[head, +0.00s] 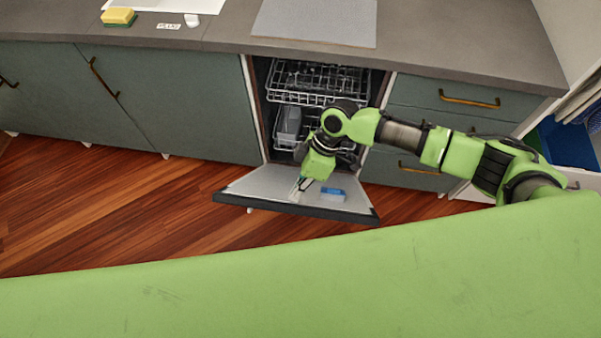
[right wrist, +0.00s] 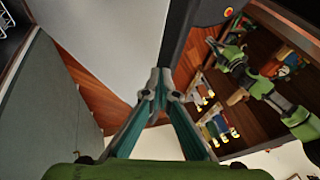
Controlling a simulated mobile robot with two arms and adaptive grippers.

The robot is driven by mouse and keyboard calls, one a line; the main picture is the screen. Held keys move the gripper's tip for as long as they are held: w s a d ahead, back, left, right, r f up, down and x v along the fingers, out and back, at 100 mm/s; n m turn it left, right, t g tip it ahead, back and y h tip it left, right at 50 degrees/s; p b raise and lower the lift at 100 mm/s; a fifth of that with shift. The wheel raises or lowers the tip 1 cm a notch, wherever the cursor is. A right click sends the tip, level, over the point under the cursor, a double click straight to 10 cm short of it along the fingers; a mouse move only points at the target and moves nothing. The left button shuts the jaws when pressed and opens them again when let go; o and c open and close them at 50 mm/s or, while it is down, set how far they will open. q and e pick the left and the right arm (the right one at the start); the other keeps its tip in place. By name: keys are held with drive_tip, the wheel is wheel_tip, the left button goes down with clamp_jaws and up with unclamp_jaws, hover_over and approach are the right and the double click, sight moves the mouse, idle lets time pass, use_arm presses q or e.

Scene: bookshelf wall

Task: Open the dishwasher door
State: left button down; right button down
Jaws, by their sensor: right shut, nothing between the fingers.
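The dishwasher door (head: 247,187) is swung down, lying about level in front of the dishwasher opening. Its pale inner face is up, with a blue-lidded dispenser on it, and its dark outer edge faces me. In the right wrist view the pale panel (right wrist: 120,35) lies beyond my fingertips, beside a dark edge. My right gripper (head: 303,184) is over the inner face of the door, pointing down. In the right wrist view its fingertips (right wrist: 160,86) are together with nothing between them. I cannot tell whether they touch the door.
Wire racks (head: 318,80) show inside the dishwasher. Green-grey cabinets (head: 170,100) stand to the left and drawers (head: 420,100) to the right, under a grey countertop (head: 225,28). A yellow sponge (head: 118,16) lies on it. The wooden floor (head: 110,210) left of the door is clear.

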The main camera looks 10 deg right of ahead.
drive_tip(key=shift+s+a+f, duration=0.15)
drive_tip(key=shift+s+f, duration=0.15)
drive_tip(key=shift+f, duration=0.05)
drive_tip(key=s+a+f+t+b, duration=0.1)
drive_tip(key=s+a+f+b, duration=0.2)
drive_tip(key=s+f, duration=0.9)
drive_tip(key=s+a+f+t+b, duration=0.1)
drive_tip(key=s+a+f+b, duration=0.3)
drive_tip(key=s+f, duration=0.8)
wheel_tip(320, 180, down, 3)
drive_tip(key=shift+a+f+t+h+b, duration=0.2)
drive_tip(key=shift+a+t+h+b, duration=0.1)
drive_tip(key=shift+a+h, duration=0.1)
